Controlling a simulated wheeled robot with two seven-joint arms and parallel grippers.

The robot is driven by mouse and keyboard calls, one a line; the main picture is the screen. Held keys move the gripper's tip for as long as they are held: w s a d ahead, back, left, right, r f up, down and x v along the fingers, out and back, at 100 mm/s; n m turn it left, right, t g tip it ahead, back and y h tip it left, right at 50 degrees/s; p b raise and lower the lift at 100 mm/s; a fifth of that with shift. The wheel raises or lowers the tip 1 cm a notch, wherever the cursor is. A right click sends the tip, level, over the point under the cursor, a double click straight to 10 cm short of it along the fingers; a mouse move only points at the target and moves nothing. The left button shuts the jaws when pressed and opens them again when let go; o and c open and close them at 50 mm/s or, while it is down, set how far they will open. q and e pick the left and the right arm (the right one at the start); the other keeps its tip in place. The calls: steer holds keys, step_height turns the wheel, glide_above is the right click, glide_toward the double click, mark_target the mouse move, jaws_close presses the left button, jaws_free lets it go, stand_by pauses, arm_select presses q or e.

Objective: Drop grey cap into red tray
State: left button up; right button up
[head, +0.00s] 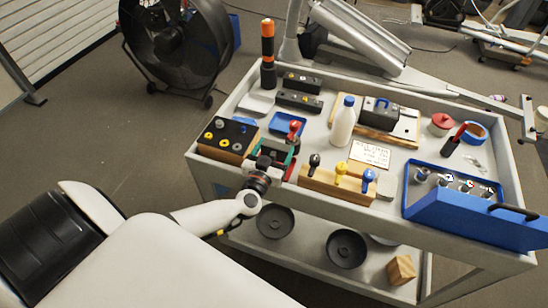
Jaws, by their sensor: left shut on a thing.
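My left gripper (266,162) reaches in from the left to the near left side of the grey cart top. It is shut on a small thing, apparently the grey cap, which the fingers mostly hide. A small red tray (291,171) shows just right of the gripper, partly covered by it, with a green edge beside it. I cannot tell whether the held thing touches the tray. My right gripper is out of view.
A wooden block (210,148) with yellow and grey caps stands left of the gripper. A rack (325,182) with black, yellow and blue handles stands right. A blue tray (287,123) lies behind, a white bottle (343,122) farther right, and a blue toolbox (465,213) at the right end.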

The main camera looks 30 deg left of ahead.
arm_select(q)
steer(key=shift+f, duration=0.4)
steer(key=o, duration=1.7)
steer(key=shift+s, duration=0.1)
steer(key=v, duration=1.2)
steer(key=shift+b, duration=0.4)
steer(key=shift+r, duration=0.1)
